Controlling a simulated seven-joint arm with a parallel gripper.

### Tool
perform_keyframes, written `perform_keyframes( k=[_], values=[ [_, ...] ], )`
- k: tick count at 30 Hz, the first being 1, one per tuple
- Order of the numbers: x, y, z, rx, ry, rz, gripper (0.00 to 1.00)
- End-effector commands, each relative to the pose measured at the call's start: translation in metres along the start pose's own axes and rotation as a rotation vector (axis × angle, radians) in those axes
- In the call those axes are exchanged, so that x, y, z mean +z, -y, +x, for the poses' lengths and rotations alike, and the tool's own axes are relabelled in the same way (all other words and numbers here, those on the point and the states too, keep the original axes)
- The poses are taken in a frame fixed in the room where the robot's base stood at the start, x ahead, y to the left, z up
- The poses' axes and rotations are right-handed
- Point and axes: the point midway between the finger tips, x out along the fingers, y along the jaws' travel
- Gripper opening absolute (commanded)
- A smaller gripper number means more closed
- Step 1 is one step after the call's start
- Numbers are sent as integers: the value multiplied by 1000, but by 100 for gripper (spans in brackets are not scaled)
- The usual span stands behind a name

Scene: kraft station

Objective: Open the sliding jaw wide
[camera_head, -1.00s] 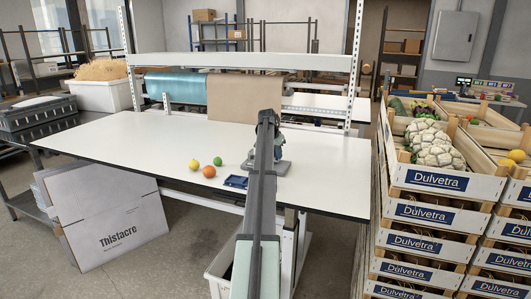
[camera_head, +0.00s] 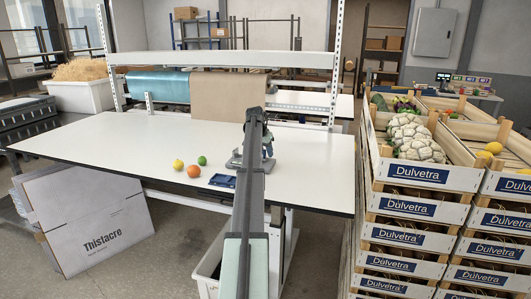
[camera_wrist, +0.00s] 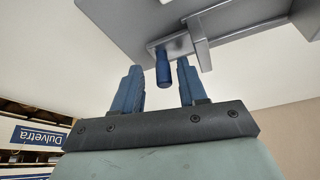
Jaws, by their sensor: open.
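A grey metal fixture (camera_wrist: 235,15) fills the top of the wrist view. From its small bracket (camera_wrist: 205,52) a round blue handle (camera_wrist: 163,70) points toward my gripper. My gripper (camera_wrist: 158,78) is open, with one blue finger on each side of the handle; gaps show on both sides, so it does not grip it. In the head view the fixture's grey base (camera_head: 235,160) stands on the white table, mostly hidden behind my arm. My gripper is largely hidden there too. I cannot tell how far the sliding jaw is open.
On the white table (camera_head: 110,145) a yellow ball (camera_head: 178,165), an orange ball (camera_head: 193,171), a green ball (camera_head: 202,160) and a blue tray (camera_head: 222,180) lie left of my arm. Stacked produce crates (camera_head: 410,208) stand to the right. The table's left side is clear.

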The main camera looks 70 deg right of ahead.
Motion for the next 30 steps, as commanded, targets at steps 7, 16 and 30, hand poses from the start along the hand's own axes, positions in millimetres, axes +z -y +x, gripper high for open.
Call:
perform_keyframes(
  k=[7,16,30],
  values=[
    [0,0,-34,-1,-2,0,42],
    [0,0,-93,-1,-2,0,42],
    [0,-1,-135,2,0,0,42]
  ],
)
